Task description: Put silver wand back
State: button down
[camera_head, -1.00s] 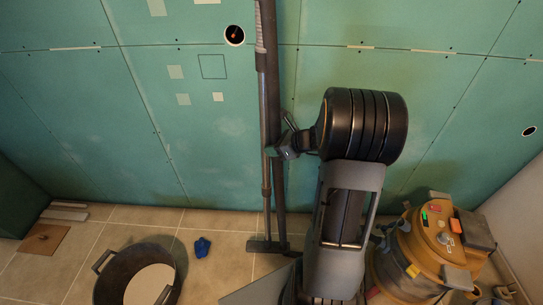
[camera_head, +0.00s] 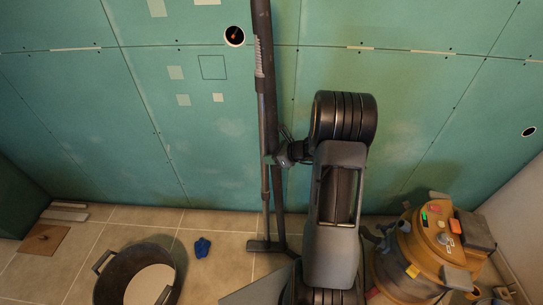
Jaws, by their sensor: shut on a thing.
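The silver wand (camera_head: 263,110) is a long grey tube, nearly upright in front of the green wall. Its ribbed grip section is near the top, and its top end is cut off by the picture's upper edge. Its flat dark floor head (camera_head: 266,246) is down at the tiled floor. My gripper (camera_head: 272,158) is shut on the wand about halfway up, reaching it from the right. The fingertips are small and dark, so their exact contact is hard to see.
A yellow-brown vacuum canister (camera_head: 425,250) stands on the floor at the right. A black bucket (camera_head: 128,262) and a blue crumpled item (camera_head: 202,247) are at the left. The green plasterboard (camera_head: 400,120) has a round hole (camera_head: 234,36) left of the wand.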

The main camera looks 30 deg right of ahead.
dwell(0.3)
jog(key=c, duration=0.8)
grip_release()
jog(key=shift+f, duration=0.1)
jog(key=a+v, duration=0.1)
jog(key=v, duration=1.1)
jog(key=s+a+r+n+g+h, duration=0.2)
jog(key=s+a+n, duration=0.5)
jog(key=n, duration=0.7)
jog(key=s+a+r+n+g+h, duration=0.3)
jog(key=s+a+r+n+h, duration=0.2)
jog(key=a+n, duration=0.6)
jog(key=s+r+n, duration=0.1)
jog(key=n, duration=0.2)
jog(key=shift+s+a, duration=0.3)
jog(key=shift+s, duration=0.1)
